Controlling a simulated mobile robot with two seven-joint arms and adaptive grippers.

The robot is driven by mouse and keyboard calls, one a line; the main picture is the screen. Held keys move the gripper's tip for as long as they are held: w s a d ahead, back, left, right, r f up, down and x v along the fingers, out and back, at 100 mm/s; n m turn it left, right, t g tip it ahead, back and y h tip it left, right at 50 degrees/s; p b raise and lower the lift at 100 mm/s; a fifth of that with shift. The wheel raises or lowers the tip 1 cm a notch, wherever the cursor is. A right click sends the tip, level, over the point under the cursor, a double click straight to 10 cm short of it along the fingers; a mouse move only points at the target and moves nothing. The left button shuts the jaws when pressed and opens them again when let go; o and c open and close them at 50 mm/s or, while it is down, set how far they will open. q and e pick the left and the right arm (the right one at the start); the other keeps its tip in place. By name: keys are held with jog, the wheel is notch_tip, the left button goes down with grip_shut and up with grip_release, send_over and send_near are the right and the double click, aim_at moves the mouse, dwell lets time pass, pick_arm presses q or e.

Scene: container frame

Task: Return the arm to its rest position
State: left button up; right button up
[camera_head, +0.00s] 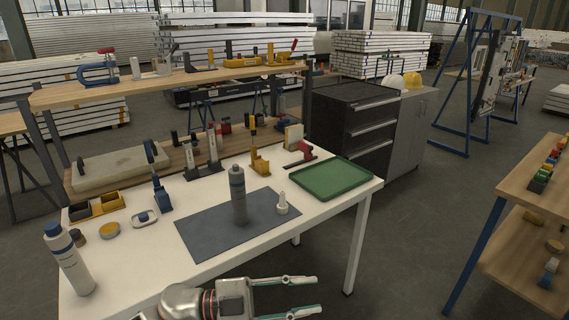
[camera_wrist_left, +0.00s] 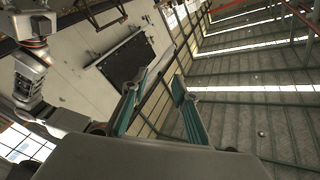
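My left gripper (camera_head: 317,295) is low in the head view, in front of the white table's near edge. Its two fingers point right and stand apart with nothing between them. In the left wrist view the same fingers (camera_wrist_left: 160,88) are also apart and empty. My left arm comes in at the bottom of the head view, with only its wrist part showing. My right gripper does not show in the head view. A jointed grey arm, apparently mine, shows at the left of the wrist view, but I cannot make out a gripper on it.
The white table (camera_head: 215,268) holds a grey mat (camera_head: 205,228) with a grey bottle (camera_head: 238,195) and a small white bottle (camera_head: 282,205). A green tray (camera_head: 330,178) is at its right; a blue-capped bottle (camera_head: 70,262) is at its left. A wooden shelf unit (camera_head: 510,195) stands right, beyond open floor.

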pick_arm(q)
jog(key=w+a+f+n+t+y, duration=0.3)
jog(key=a+f+n+t+y, duration=0.8)
jog(key=a+n+t, duration=0.4)
jog(key=s+a+f+n+g+y, duration=0.2)
jog(key=s+a+f+g, duration=0.1)
jog(key=s+f, duration=0.4)
jog(key=s+a+f+n+g+y, duration=0.2)
jog(key=s+a+f, duration=0.4)
jog(key=f, duration=0.5)
jog(key=shift+s+n+g+y, duration=0.4)
jog(key=shift+n+y, duration=0.2)
jog(key=shift+n, duration=0.1)
